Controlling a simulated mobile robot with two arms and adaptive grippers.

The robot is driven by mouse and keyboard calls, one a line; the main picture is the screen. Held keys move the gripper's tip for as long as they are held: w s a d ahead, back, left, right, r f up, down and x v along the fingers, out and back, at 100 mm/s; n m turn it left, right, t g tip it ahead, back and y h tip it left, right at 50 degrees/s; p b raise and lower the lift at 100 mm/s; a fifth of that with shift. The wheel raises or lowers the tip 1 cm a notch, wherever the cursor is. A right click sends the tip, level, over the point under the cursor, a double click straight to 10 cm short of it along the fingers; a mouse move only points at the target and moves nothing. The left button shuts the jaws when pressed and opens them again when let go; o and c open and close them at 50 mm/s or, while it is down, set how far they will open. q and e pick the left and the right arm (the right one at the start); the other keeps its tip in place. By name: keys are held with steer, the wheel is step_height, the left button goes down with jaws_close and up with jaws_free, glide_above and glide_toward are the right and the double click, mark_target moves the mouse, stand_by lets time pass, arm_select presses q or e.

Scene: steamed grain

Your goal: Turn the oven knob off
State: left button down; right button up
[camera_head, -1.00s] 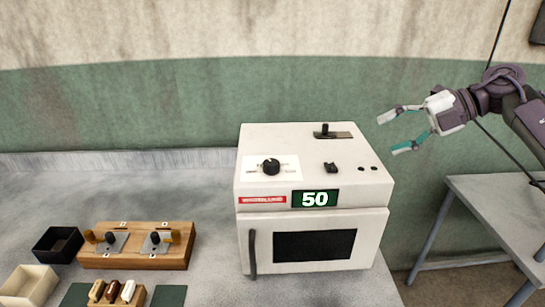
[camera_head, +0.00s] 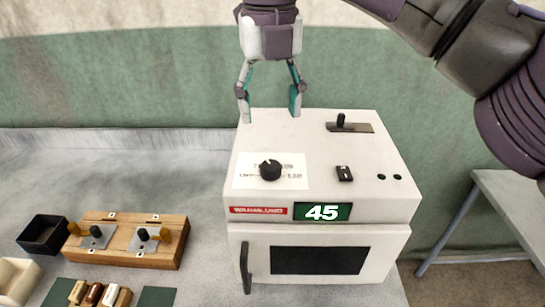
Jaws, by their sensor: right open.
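The white oven (camera_head: 385,195) stands on the grey table with its door shut. Its black round knob (camera_head: 270,170) sits on a white label (camera_head: 295,180) on the sloped top. The display (camera_head: 323,212) reads 45. My right gripper (camera_head: 270,108) hangs above the back left of the oven top, fingers pointing down, open and empty. It is behind and above the knob in the picture and apart from it. My left gripper is not in view.
A black slider lever (camera_head: 341,121) and a small black switch (camera_head: 344,173) are also on the oven top. At the left are a wooden block with metal plates (camera_head: 130,252), a black box (camera_head: 43,234) and a cream box (camera_head: 14,275). Another table (camera_head: 500,215) stands at the right.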

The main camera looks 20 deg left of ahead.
glide_above(271, 164)
step_height(271, 164, down, 6)
steer(key=shift+p, duration=0.35)
step_height(271, 164, down, 4)
steer(key=shift+r+p, duration=0.1)
steer(key=shift+p, duration=0.3)
steer(key=shift+f, duration=0.7)
steer(key=shift+c, duration=0.5)
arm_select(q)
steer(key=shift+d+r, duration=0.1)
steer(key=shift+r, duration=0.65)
arm_select(e)
steer(key=c, duration=1)
